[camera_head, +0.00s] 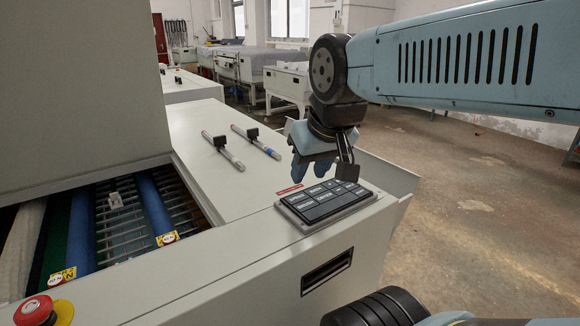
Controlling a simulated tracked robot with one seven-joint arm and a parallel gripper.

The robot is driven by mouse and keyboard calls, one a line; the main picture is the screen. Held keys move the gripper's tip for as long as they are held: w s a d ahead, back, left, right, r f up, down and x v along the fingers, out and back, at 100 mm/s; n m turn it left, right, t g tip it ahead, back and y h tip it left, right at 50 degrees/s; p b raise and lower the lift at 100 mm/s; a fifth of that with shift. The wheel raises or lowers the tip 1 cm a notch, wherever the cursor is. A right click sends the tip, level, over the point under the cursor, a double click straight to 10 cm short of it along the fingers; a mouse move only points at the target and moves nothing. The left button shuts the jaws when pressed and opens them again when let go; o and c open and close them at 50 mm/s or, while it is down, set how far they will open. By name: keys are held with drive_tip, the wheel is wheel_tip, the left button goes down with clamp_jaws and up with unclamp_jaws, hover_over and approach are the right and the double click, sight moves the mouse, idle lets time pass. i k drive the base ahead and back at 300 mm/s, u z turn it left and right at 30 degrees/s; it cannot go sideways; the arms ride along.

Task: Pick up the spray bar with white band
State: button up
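Two slim grey spray bars lie apart on the pale machine top, each with a small black block at its middle. The right spray bar (246,136) has a blue band near its near end. The left spray bar (230,157) shows no blue band; a white band on it is too small to make out clearly. My gripper (325,174) hangs in the air to the right of both bars, above and behind the keypad. It is apart from the bars and nothing shows held in it. Its fingers are seen at an angle, so their opening is unclear.
A dark keypad (326,202) sits on the machine's near right corner. An open bay with rollers (154,205) lies at left, and a red emergency button (34,308) at the lower left. The machine top (205,185) around the bars is clear. More machines stand behind.

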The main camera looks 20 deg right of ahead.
sight(219, 141)
drive_tip(key=z, duration=0.6)
drive_tip(key=k, duration=1.05)
drive_tip(key=u, duration=0.65)
drive_tip(key=i, duration=1)
drive_tip(key=z, duration=0.05)
